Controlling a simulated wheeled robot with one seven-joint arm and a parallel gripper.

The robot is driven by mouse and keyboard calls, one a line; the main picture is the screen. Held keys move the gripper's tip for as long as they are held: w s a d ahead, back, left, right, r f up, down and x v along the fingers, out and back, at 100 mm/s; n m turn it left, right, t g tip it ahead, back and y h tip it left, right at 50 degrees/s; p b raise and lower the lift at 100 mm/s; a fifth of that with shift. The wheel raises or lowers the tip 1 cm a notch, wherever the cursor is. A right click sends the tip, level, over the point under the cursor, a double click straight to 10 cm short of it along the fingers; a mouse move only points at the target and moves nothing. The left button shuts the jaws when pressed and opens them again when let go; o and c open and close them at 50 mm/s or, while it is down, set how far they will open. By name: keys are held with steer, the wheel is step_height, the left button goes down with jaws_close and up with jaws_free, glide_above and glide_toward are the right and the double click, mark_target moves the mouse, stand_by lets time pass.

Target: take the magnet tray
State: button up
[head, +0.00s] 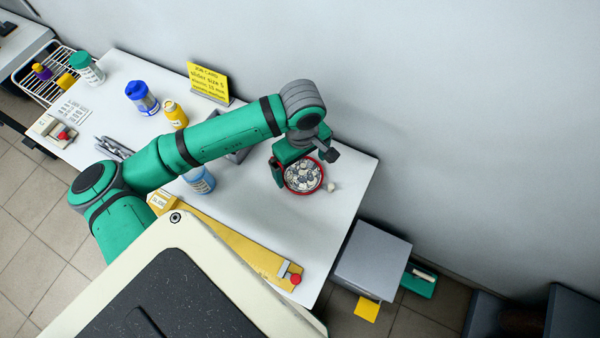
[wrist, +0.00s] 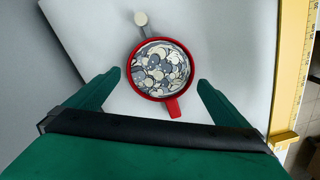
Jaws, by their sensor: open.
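The magnet tray is a round red dish (head: 321,184) filled with silvery and white discs, on the white table near its right end. In the wrist view the red tray (wrist: 174,109) sits ahead of the palm, with a red tab pointing back toward it. My gripper (head: 296,167) is over the tray, and its green fingers (wrist: 159,80) are spread to either side of it. Gaps show between the fingers and the rim in the wrist view, so the gripper is open and empty. I cannot tell the height of the fingertips above the table.
A small pale round-topped piece (head: 331,187) stands beside the tray. A yellow ruler-like strip (head: 245,250) lies along the front edge. A blue-labelled bottle (head: 201,181), yellow bottle (head: 175,115) and yellow sign (head: 208,83) stand left. The wall is behind.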

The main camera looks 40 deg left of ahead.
mark_target(295, 172)
steer(key=shift+f, duration=1.45)
steer(key=shift+c, duration=0.3)
steer(key=c, duration=0.9)
steer(key=shift+c, duration=0.2)
steer(key=shift+r, duration=0.15)
